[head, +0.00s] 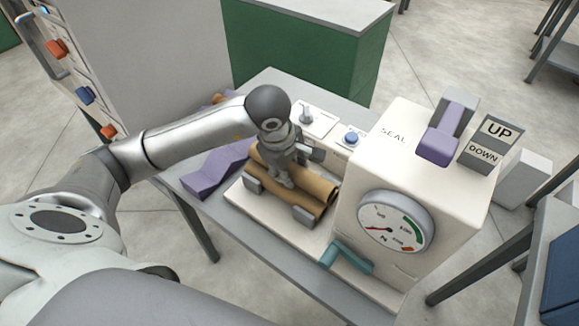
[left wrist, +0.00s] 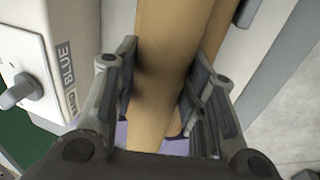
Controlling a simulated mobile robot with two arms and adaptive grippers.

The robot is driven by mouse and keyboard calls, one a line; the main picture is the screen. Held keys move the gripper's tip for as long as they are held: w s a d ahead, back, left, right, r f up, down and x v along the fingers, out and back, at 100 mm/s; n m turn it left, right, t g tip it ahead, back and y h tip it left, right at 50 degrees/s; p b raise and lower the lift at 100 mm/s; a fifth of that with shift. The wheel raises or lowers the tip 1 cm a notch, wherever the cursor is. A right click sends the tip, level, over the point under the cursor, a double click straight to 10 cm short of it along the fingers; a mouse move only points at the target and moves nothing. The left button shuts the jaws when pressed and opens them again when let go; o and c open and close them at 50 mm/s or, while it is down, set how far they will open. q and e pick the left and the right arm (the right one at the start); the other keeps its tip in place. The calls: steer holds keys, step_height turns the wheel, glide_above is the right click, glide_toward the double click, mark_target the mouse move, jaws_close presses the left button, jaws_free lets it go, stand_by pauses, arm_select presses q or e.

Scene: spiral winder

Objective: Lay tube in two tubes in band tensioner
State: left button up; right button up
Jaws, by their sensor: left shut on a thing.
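Two brown cardboard tubes lie side by side on the cream bed (head: 262,215) of the band tensioner, between grey stop blocks (head: 252,185). My left gripper (head: 285,176) reaches down over them from above. It is shut on one tube (left wrist: 165,65), which runs between its fingers in the left wrist view. The other tube (left wrist: 218,38) shows beside it there, to the right. In the head view the gripper hides part of the tubes, and their front ends (head: 322,205) are close together. My right gripper is not in view.
The tensioner's housing (head: 400,160) with a round gauge (head: 391,226), purple lever (head: 440,142) and UP/DOWN panel (head: 490,142) stands right of the tubes. A teal handle (head: 346,258) sticks out in front. A purple folded piece (head: 210,175) lies left of the bed.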

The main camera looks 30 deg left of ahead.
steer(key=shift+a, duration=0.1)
arm_select(q)
steer(key=o, duration=1.1)
steer(key=v, duration=1.2)
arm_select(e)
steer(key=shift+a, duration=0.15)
arm_select(q)
step_height(320, 180, up, 7)
steer(key=p, duration=0.4)
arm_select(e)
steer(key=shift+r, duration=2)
